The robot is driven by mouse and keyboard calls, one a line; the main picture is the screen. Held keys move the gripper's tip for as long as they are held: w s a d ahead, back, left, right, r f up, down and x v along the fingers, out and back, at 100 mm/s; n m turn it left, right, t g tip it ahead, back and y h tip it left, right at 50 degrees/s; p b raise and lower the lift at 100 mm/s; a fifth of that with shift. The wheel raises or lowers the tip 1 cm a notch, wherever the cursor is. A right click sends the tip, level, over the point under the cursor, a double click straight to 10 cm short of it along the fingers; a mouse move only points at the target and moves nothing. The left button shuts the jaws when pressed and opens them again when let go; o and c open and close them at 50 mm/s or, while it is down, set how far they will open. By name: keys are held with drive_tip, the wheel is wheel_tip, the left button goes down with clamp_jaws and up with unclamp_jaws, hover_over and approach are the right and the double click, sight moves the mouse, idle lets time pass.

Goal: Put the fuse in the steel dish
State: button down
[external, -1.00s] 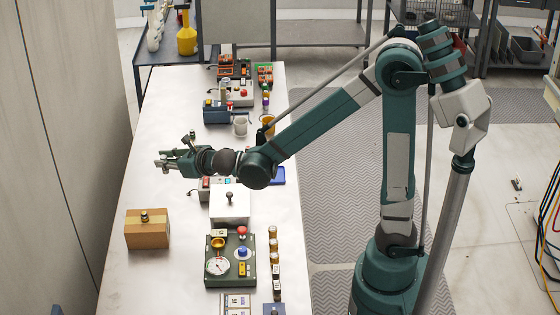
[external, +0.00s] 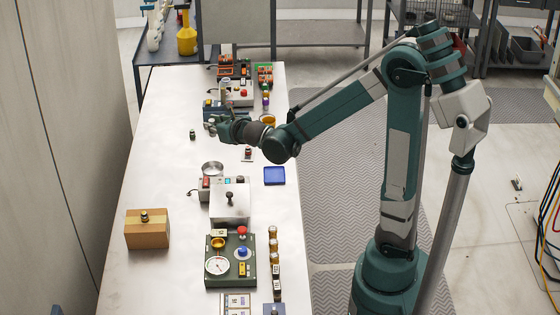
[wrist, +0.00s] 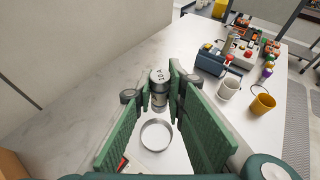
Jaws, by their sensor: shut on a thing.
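The fuse (wrist: 159,90) is a small grey cylinder marked "10 A", between my fingertips in the wrist view. My gripper (wrist: 160,92) is shut on it, one green finger on each side. The steel dish (external: 212,168) is a round shallow metal dish on the bench, apart from the gripper and nearer the camera. In the wrist view the dish (wrist: 143,140) shows below the fuse, with nothing seen in it.
A blue device (wrist: 212,62), a white mug (wrist: 229,89) and a yellow mug (wrist: 262,104) stand to the right in the wrist view. A small dark object (external: 192,134) is left of the gripper. A boxy device (external: 230,203) stands before the dish. The bench's left side is mostly clear.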

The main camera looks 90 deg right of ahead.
drive_tip(key=f, duration=0.1)
drive_tip(key=s+d+f, duration=0.1)
drive_tip(key=f, duration=0.3)
drive_tip(key=shift+s+d, duration=0.2)
drive_tip(key=shift+s, duration=0.05)
drive_tip(key=shift+f, duration=0.15)
drive_tip(key=shift+f+b, duration=0.85)
drive_tip(key=shift+f, duration=1.95)
drive_tip(key=shift+f+b, duration=0.65)
drive_tip(key=shift+f, duration=1.4)
drive_tip(key=shift+f+b, duration=0.6)
